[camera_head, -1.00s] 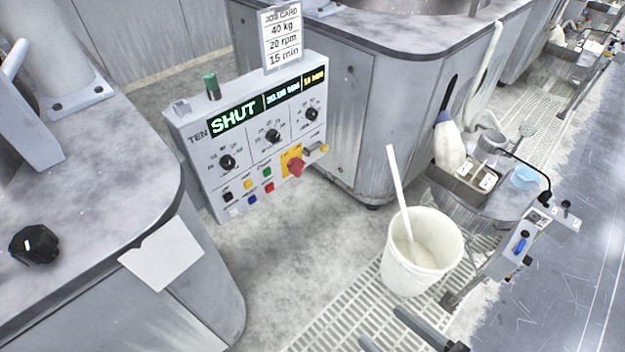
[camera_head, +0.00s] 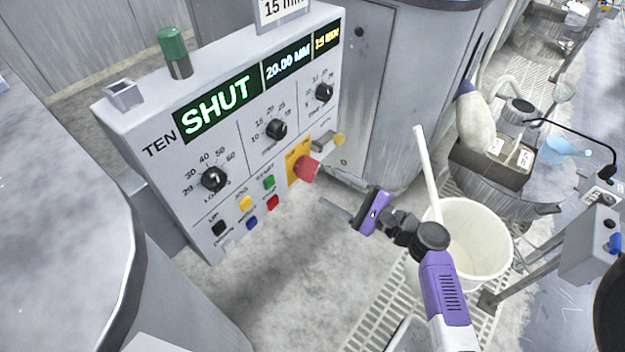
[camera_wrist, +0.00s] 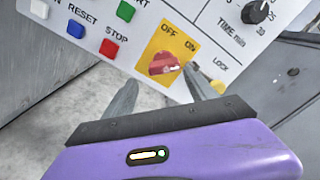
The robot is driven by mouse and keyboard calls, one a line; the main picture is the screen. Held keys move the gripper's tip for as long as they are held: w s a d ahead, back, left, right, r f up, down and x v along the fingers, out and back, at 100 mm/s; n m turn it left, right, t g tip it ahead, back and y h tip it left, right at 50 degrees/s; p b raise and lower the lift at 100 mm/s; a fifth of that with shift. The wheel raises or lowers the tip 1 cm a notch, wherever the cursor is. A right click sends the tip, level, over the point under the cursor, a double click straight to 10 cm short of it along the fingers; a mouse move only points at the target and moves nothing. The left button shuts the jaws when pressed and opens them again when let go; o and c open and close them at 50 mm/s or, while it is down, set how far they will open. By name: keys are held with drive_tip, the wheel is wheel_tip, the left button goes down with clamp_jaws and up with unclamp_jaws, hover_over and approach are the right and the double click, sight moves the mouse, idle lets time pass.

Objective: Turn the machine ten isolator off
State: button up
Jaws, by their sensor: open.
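The machine ten control panel (camera_head: 225,125) is marked TEN, and its display reads SHUT. The isolator (camera_head: 306,170) is a red rotary knob on a yellow plate at the panel's lower right. In the wrist view the isolator knob (camera_wrist: 163,64) sits under the words OFF and ON; I cannot tell for sure which one it points at. My gripper (camera_head: 323,186) is open and empty, just right of and below the knob, its fingers towards the panel. In the wrist view my gripper's fingers (camera_wrist: 160,76) lie on either side of the knob, apart from it.
A brass-ended lock part (camera_head: 338,139) marked LOCK is close to the isolator, beside the right finger in the wrist view (camera_wrist: 217,87). Start, stop and other push buttons (camera_head: 272,203) lie left of it.

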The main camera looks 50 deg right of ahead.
sight(315, 174)
drive_tip(key=shift+w+d+r, duration=0.15)
drive_tip(key=shift+w, duration=0.2)
drive_tip(key=shift+w+d+r, duration=0.1)
drive_tip(key=shift+w, duration=0.25)
drive_tip(key=w, duration=0.6)
drive_tip(key=shift+w+a+b, duration=0.15)
drive_tip(key=shift+w+b, duration=0.1)
drive_tip(key=shift+b, duration=0.1)
drive_tip(key=shift+c, duration=0.4)
drive_tip(key=c, duration=1)
